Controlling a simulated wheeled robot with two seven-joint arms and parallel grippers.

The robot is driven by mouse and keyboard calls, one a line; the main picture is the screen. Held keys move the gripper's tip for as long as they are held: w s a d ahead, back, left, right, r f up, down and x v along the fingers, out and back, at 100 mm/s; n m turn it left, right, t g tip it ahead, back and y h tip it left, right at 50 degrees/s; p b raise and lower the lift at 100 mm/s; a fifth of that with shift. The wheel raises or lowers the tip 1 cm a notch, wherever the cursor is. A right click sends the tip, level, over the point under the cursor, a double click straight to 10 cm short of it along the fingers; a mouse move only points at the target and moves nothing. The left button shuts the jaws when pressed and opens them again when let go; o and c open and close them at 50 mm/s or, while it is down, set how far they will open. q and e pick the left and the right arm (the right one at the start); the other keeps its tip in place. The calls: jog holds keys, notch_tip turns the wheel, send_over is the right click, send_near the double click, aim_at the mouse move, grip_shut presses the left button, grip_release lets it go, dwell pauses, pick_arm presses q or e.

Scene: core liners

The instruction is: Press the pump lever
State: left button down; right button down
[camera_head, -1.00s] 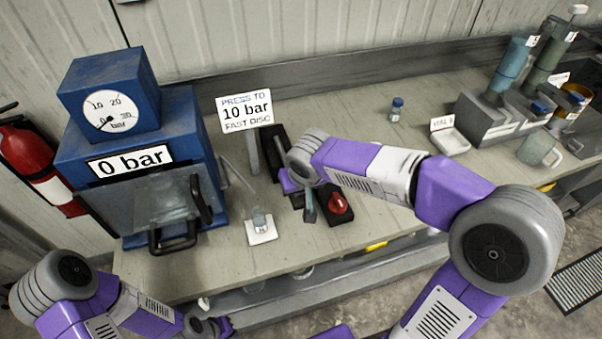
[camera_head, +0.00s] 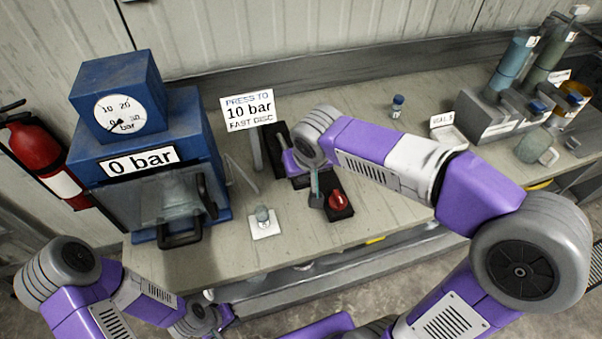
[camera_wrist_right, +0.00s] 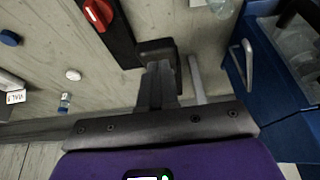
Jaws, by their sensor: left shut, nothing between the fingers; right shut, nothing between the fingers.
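The pump (camera_head: 277,147) is a dark unit on the bench with a red knob (camera_head: 337,199), partly hidden behind my right arm. In the right wrist view its black body shows with the red knob (camera_wrist_right: 98,14) and a dark block (camera_wrist_right: 158,50). My right gripper (camera_wrist_right: 159,72) is shut and empty, its fingertips close to that block; I cannot tell whether they touch. I cannot clearly make out the lever itself. My left gripper (camera_head: 228,316) is shut and empty, low in the head view before the bench. The blue press (camera_head: 150,150) reads 0 bar.
A sign (camera_head: 248,110) reads press to 10 bar. A small vial on a white card (camera_head: 264,222) stands before the press. A fire extinguisher (camera_head: 38,150) hangs left.

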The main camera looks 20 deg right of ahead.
pick_arm(q)
jog(key=shift+r+p, duration=0.5)
jog(key=shift+r, duration=0.1)
pick_arm(e)
jog(key=v, duration=0.6)
pick_arm(q)
jog(key=shift+r, duration=0.1)
dwell(2.4)
